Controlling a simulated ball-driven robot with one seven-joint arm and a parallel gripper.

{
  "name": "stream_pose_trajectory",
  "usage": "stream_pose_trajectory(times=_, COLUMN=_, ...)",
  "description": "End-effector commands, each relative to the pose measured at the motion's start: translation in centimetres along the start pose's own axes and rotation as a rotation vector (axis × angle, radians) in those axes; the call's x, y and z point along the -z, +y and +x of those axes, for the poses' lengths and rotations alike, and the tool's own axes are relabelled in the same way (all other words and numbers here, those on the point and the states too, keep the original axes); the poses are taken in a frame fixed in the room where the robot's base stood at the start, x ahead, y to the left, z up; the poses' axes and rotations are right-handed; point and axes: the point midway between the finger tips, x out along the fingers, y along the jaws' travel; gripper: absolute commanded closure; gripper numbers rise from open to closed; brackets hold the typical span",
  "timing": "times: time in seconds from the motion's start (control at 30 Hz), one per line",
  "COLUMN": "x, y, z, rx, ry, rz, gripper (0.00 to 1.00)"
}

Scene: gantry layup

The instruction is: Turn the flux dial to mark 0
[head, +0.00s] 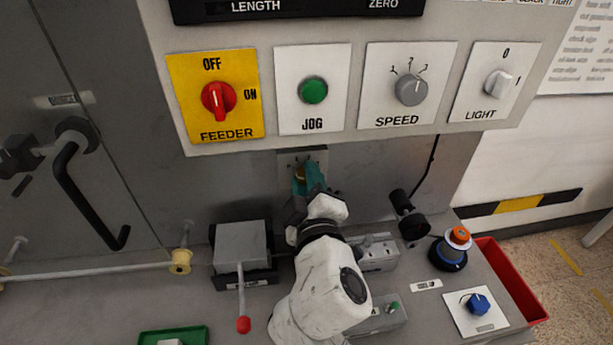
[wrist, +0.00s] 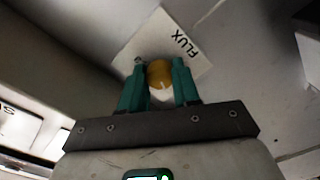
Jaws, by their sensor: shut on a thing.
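The flux dial (wrist: 160,73) is a round yellow-brown knob with a pale lower part, on a light plate (wrist: 199,62) lettered FLUX in the wrist view. My gripper (wrist: 160,70) has its two teal fingers on either side of the knob, shut on it. In the head view the gripper (head: 308,180) reaches the dial (head: 300,172) on the grey wall below the control panel. The fingers and wrist cover most of the dial there. The mark that the dial points to cannot be read in either view.
Above are the red FEEDER switch (head: 219,98), green JOG button (head: 314,90), SPEED knob (head: 411,89) and LIGHT switch (head: 498,84). A grey box with a red-tipped lever (head: 243,324) stands left of my arm. A black cylinder (head: 408,214) and a blue knob (head: 478,303) are to the right.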

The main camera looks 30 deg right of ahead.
Motion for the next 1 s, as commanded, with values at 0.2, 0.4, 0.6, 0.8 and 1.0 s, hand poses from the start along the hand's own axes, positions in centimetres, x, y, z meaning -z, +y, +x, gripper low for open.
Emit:
stream_pose_trajectory(times=0.2, x=0.13, y=0.0, z=-0.01, rx=0.0, ry=0.003, rz=-0.037, gripper=0.99)
stream_pose_trajectory(times=0.4, x=0.12, y=-0.03, z=-0.01, rx=0.0, ry=0.003, rz=-0.042, gripper=0.99)
stream_pose_trajectory(times=0.6, x=0.12, y=-0.04, z=-0.02, rx=0.0, ry=0.003, rz=-0.042, gripper=0.68)
stream_pose_trajectory(times=0.8, x=0.08, y=-0.03, z=-0.01, rx=0.0, ry=0.002, rz=-0.041, gripper=0.49)
stream_pose_trajectory(times=1.0, x=0.04, y=-0.02, z=-0.01, rx=0.0, ry=0.001, rz=-0.04, gripper=0.43)
